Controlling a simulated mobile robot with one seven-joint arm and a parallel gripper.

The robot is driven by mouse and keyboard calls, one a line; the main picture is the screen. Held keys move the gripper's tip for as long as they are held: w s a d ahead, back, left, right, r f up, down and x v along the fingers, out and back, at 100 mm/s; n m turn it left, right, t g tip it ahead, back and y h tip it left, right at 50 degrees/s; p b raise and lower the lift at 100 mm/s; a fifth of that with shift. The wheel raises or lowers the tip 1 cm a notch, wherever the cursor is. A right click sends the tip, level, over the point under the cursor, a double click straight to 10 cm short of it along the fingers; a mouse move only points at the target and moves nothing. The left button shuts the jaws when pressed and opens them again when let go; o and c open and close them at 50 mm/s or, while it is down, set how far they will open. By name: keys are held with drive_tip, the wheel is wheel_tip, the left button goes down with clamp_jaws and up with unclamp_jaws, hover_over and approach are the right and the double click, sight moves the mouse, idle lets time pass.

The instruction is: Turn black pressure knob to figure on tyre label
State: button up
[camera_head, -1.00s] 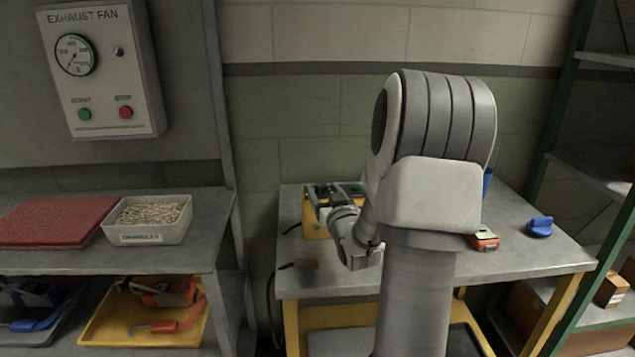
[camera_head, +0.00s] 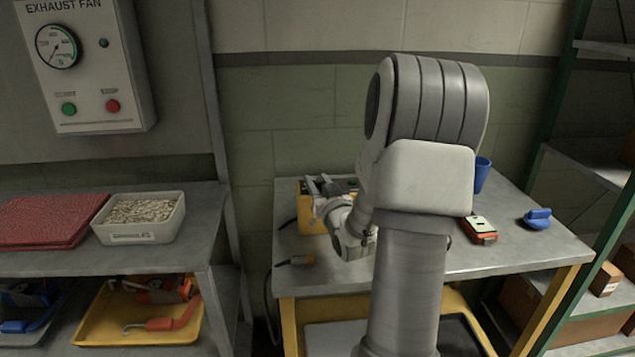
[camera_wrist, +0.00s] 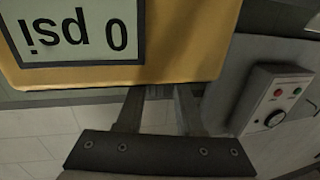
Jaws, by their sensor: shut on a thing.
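The yellow unit (camera_head: 309,222) stands at the back left of the grey table, mostly behind my arm. In the wrist view its yellow face (camera_wrist: 190,45) fills the top, with a display (camera_wrist: 75,30) reading "0 psi" upside down. My gripper (camera_head: 320,184) is at the unit. In the wrist view its fingers (camera_wrist: 158,92) reach up to the face's lower edge and close on a small dark part there, which I take for the black pressure knob (camera_wrist: 155,91); most of it is hidden. I cannot make out a tyre label.
A red-orange device (camera_head: 479,230), a blue knob-like piece (camera_head: 537,218) and a blue cup (camera_head: 482,172) are on the table's right. A connector (camera_head: 300,261) lies at front left. The exhaust fan box (camera_head: 88,70) hangs on the wall above the left bench.

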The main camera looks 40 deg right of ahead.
clamp_jaws()
